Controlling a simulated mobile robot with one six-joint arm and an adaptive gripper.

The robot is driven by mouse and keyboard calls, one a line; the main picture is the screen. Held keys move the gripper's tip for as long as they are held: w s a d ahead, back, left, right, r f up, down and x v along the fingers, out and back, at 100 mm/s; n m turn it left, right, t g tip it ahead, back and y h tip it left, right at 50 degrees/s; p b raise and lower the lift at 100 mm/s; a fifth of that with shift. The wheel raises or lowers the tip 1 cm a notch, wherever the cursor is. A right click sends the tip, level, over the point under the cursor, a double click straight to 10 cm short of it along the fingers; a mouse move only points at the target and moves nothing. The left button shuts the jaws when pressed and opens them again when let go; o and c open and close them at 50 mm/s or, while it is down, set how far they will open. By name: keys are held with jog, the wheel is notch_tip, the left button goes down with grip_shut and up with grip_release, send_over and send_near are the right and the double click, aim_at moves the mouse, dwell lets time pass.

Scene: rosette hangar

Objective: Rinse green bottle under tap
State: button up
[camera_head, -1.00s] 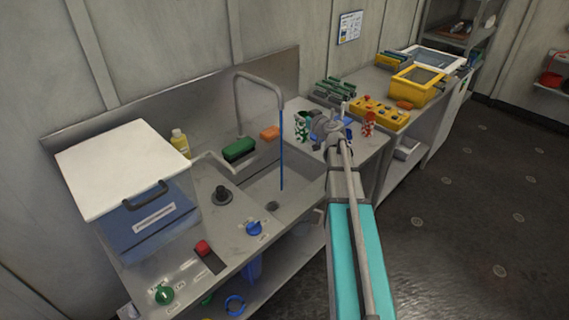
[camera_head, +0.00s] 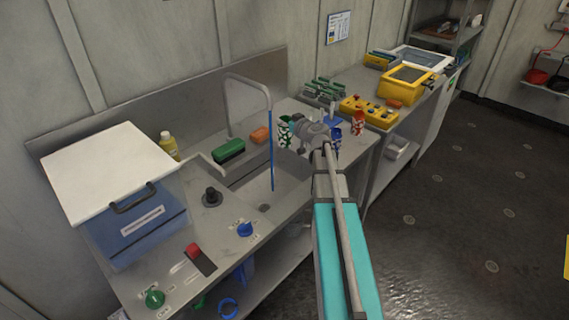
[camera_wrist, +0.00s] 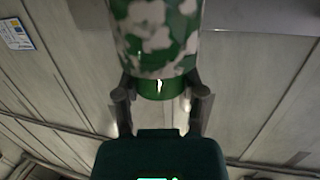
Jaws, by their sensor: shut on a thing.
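The green bottle (camera_head: 284,131), patterned with white patches, is held by my gripper (camera_head: 300,133) just right of the tap (camera_head: 247,85) in the head view. In the wrist view the green bottle (camera_wrist: 158,35) sits between both fingers of my gripper (camera_wrist: 160,90), which is shut on it near its narrower plain green end. The tap is a tall grey bent pipe over the sink (camera_head: 262,192). A thin blue water stream (camera_head: 272,160) runs from its outlet down into the sink. The bottle appears beside the stream; its depth relative to it is hard to judge.
A red-and-white bottle (camera_head: 357,124) stands right of my gripper, and a blue one (camera_head: 335,136) is partly hidden behind it. A green brush (camera_head: 229,149) and an orange sponge (camera_head: 260,135) lie behind the sink. A white-lidded blue box (camera_head: 145,222) stands at left.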

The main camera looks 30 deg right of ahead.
jog(key=s+a+f+n+g+y+b, duration=0.2)
jog(key=s+a+f+n+y+b, duration=0.3)
jog(key=s, duration=0.6)
notch_tip(320, 180, down, 4)
jog(key=a+y+b, duration=0.1)
jog(key=a+b, duration=0.1)
jog(key=b, duration=0.1)
jog(key=shift+a+r+y, duration=0.15)
jog(key=shift+r+y, duration=0.1)
jog(key=shift+y, duration=0.05)
jog(key=shift+w, duration=0.15)
jog(key=w+d, duration=0.3)
jog(key=w, duration=1.2)
jog(key=shift+w+d, duration=0.15)
jog(key=shift+d, duration=0.05)
jog(key=o, duration=0.3)
jog(key=c, duration=0.3)
